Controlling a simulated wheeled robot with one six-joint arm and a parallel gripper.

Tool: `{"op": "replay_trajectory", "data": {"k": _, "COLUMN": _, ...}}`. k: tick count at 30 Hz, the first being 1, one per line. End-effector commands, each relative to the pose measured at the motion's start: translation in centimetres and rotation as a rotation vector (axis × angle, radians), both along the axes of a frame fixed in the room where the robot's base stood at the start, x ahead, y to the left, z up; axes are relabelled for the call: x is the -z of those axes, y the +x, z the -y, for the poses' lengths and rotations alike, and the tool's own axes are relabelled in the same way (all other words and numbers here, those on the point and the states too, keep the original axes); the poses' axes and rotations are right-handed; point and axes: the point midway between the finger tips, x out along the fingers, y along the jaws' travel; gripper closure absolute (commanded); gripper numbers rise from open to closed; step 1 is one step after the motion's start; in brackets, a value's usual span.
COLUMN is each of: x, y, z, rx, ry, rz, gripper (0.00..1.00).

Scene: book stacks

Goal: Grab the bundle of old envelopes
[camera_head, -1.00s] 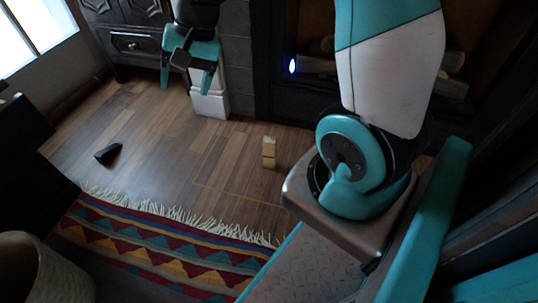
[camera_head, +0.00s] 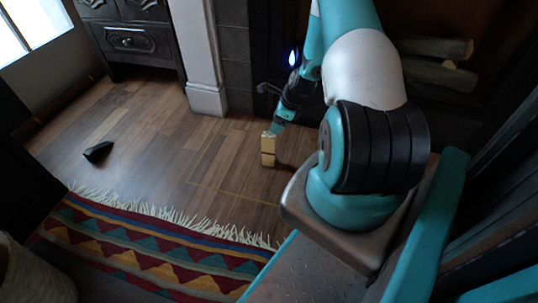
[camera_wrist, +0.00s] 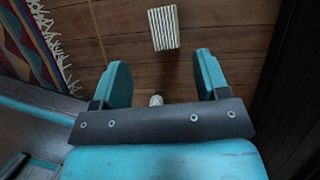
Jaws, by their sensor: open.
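The bundle of old envelopes (camera_head: 268,150) is a small tan block with a darker band, upright on the wooden floor in the head view. In the wrist view the bundle (camera_wrist: 164,28) shows its striped edges, just ahead of the fingertips and between their lines. My gripper (camera_head: 277,128) is low beside the top of the bundle in the head view; whether it touches cannot be told there. In the wrist view my gripper (camera_wrist: 160,60) is open, its teal fingers wide apart, with bare floor between them and the bundle beyond.
A fringed patterned rug (camera_head: 150,250) lies at the front left. A black wedge-shaped thing (camera_head: 98,151) lies on the floor. A dark cabinet (camera_head: 135,38) and a white pillar base (camera_head: 207,98) stand behind. Logs (camera_head: 435,72) lie at the right. The floor around the bundle is clear.

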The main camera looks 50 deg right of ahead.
Motion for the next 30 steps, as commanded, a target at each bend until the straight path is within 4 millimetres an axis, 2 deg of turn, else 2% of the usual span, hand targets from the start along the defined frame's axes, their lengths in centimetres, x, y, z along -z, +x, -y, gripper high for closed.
{"op": "replay_trajectory", "data": {"k": 1, "x": 1.9, "y": 0.4, "z": -0.3, "rx": -0.004, "ry": 0.0, "rz": 0.0, "gripper": 0.32}}
{"op": "replay_trajectory", "data": {"k": 6, "x": 4.3, "y": 1.5, "z": -0.8, "rx": -0.004, "ry": -0.001, "rz": 0.0, "gripper": 0.32}}
{"op": "replay_trajectory", "data": {"k": 14, "x": 5.3, "y": 2.0, "z": -1.0, "rx": -0.003, "ry": -0.001, "rz": 0.001, "gripper": 0.32}}
{"op": "replay_trajectory", "data": {"k": 25, "x": 9.6, "y": 3.7, "z": -1.2, "rx": -0.004, "ry": -0.001, "rz": 0.0, "gripper": 0.32}}
{"op": "replay_trajectory", "data": {"k": 30, "x": 9.6, "y": 3.9, "z": -1.3, "rx": -0.004, "ry": -0.001, "rz": 0.0, "gripper": 0.32}}
